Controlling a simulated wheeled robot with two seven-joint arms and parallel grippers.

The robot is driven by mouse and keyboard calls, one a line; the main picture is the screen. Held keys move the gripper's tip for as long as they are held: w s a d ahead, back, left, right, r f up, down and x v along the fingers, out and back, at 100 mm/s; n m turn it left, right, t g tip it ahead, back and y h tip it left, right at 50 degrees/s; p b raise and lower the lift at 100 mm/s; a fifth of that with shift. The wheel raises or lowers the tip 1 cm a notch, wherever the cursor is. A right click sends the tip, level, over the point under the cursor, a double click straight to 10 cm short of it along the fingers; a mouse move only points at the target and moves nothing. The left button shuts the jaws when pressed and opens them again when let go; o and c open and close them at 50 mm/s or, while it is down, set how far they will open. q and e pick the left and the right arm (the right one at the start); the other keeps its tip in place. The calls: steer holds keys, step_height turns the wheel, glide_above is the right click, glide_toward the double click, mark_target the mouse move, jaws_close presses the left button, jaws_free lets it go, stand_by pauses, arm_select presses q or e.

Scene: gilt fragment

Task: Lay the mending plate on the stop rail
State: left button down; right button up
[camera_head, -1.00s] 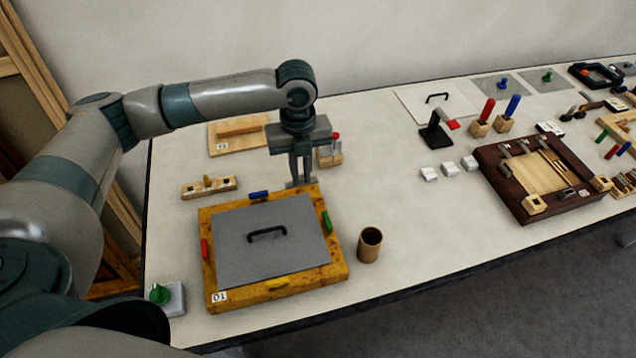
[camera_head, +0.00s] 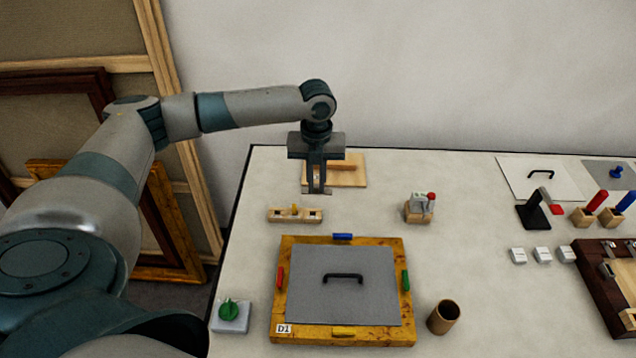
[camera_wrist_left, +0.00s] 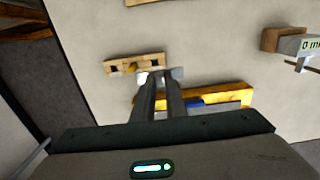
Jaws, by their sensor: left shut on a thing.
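My left gripper (camera_head: 318,191) points down and is shut on a small pale grey metal plate (camera_wrist_left: 177,73), which looks like the mending plate and is mostly hidden by the fingers. A wooden board (camera_head: 358,160) with a raised bar (camera_head: 347,175) lies behind the gripper. I cannot tell which of the two is the stop rail. My right gripper is not in view.
A gilt frame (camera_head: 278,322) around a grey panel with a black handle (camera_head: 343,277) lies in front. A block with a red knob (camera_head: 419,210) stands to the right, a brown cup (camera_head: 443,317) at front right, a green-knobbed box (camera_head: 230,316) at front left.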

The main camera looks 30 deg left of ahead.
mark_target(317, 192)
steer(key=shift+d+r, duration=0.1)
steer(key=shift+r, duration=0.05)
arm_select(q)
steer(key=shift+r+p, duration=0.1)
steer(key=shift+p, duration=0.4)
steer(key=shift+f, duration=0.55)
steer(key=shift+f+b, duration=0.5)
steer(key=shift+f, duration=0.85)
step_height(317, 192, down, 2)
steer(key=shift+f+b, duration=0.45)
steer(key=shift+f, duration=1.05)
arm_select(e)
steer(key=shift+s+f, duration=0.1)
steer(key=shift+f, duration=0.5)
